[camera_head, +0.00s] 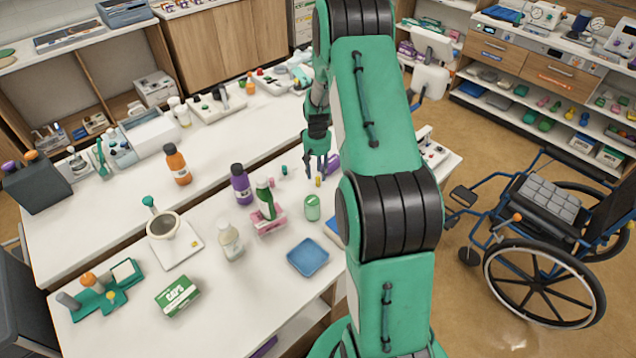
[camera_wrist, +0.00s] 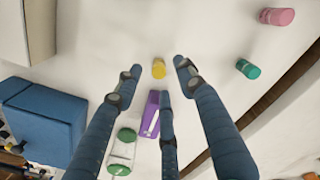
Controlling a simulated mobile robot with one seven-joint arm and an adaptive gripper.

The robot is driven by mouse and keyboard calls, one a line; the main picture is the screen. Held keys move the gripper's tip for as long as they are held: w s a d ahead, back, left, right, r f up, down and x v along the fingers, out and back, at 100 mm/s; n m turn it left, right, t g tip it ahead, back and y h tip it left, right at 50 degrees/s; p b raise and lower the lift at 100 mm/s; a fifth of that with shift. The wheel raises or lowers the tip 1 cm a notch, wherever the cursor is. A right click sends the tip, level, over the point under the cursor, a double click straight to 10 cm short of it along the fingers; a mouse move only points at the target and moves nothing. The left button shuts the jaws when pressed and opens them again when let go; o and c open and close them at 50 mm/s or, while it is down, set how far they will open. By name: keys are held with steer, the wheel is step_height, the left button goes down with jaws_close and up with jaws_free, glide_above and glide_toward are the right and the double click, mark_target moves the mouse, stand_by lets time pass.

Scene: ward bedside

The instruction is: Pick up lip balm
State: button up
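A small yellow cylinder (camera_head: 318,181) stands on the white table under my gripper; it looks most like the lip balm, but no label is readable. In the wrist view the yellow cylinder (camera_wrist: 158,68) shows between the fingertips, with no contact visible. My gripper (camera_head: 317,168) points down with its fingers apart and empty; the spread fingers also show in the wrist view (camera_wrist: 158,82). A small teal cylinder (camera_wrist: 247,69) and a pink cylinder (camera_wrist: 277,16) lie off to the right in the wrist view.
A purple item (camera_wrist: 152,114) lies close to the yellow cylinder, near one finger. A green jar (camera_head: 312,207), a purple bottle (camera_head: 241,186) and a blue tray (camera_head: 308,256) are on the same table. A blue box (camera_wrist: 45,122) sits left in the wrist view.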

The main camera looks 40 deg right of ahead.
mark_target(318, 178)
steer(key=shift+f, duration=0.1)
steer(key=shift+d+f+b, duration=0.2)
steer(key=shift+f+b, duration=0.25)
steer(key=shift+f, duration=2.05)
steer(key=c, duration=0.9)
